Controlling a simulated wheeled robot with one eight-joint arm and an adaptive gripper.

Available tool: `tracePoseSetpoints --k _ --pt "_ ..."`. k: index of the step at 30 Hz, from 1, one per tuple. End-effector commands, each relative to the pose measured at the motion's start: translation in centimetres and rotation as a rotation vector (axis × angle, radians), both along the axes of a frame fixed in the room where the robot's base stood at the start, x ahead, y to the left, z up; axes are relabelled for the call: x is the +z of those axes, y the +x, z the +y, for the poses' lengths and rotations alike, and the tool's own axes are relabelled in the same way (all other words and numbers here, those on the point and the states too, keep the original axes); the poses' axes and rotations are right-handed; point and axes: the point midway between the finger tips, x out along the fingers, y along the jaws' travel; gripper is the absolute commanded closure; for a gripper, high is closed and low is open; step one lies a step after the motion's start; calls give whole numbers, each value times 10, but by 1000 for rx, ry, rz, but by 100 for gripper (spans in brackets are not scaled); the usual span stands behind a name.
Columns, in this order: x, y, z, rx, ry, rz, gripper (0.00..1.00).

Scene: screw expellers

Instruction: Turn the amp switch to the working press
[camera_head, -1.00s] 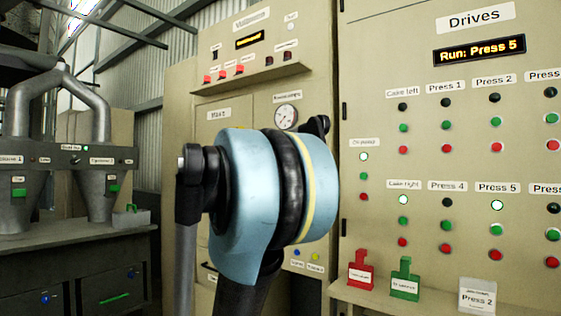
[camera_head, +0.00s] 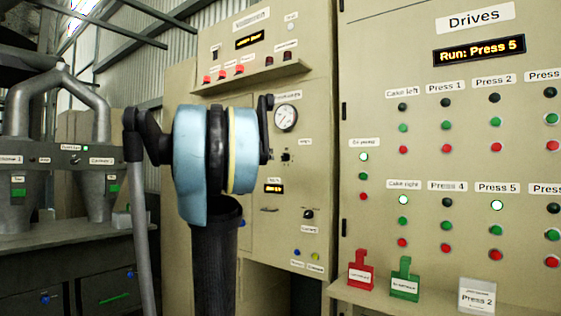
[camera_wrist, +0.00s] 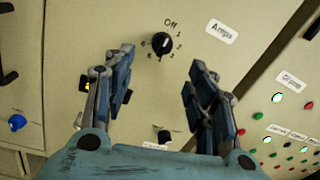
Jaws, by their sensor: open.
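The amp switch (camera_wrist: 162,43) is a round black knob on the beige panel in the wrist view, ringed by "Off" and numbers, beside an "Amps" label (camera_wrist: 221,31). Its exact pointer setting is too small to read surely. It also shows small in the head view (camera_head: 286,157). My gripper (camera_wrist: 162,60) is open and empty, its fingers spread to either side below the knob in the picture; no contact shows. In the head view my gripper is hidden behind my arm. The drives display (camera_head: 479,50) reads "Run: Press 5", and the Press 5 lamp (camera_head: 497,205) is lit.
A black knob (camera_wrist: 164,136) lies low between my fingers in the wrist view. A blue knob (camera_wrist: 17,122) is at left. In the head view a gauge (camera_head: 285,118) is above the amp switch; red (camera_head: 361,273) and green (camera_head: 404,284) holders stand on the ledge.

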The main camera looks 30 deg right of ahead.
Motion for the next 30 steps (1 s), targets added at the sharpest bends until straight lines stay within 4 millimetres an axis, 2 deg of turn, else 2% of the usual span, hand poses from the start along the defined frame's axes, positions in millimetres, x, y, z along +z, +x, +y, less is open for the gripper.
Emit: tracePoseSetpoints --k 18,24,30 --pt "0 30 -93 -2 1 -1 48" --pt "0 35 -108 0 1 -1 48" --pt "-1 37 -111 1 1 -1 48"
